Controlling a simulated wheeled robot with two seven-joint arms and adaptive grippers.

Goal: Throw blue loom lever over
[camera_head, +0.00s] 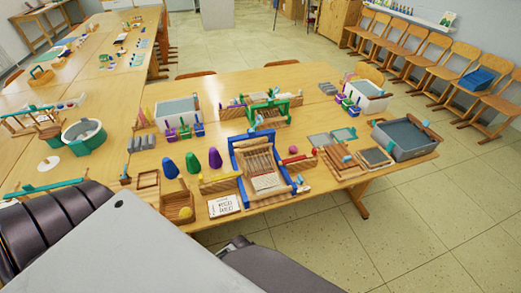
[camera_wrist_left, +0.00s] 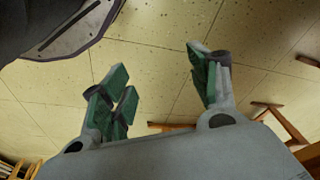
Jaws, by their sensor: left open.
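The blue loom (camera_head: 262,168) stands near the front edge of the middle table in the head view. It has a blue frame, pale threads and a wooden lower part. A small light-blue piece (camera_head: 257,120) stands up at its back, and another (camera_head: 300,181) is at its right front; I cannot tell which part is the lever. In the left wrist view my left gripper (camera_wrist_left: 160,85) is open and empty, its green-padded fingers apart over the bare floor, away from the loom. Its fingers do not show in the head view. My right gripper is not in view.
A green loom (camera_head: 269,104) stands behind the blue one. Blue, green and purple cones (camera_head: 192,163) and a white card (camera_head: 224,206) are to its left. A grey tub (camera_head: 405,139) is at the right end. Chairs (camera_head: 437,72) line the right wall; floor between is clear.

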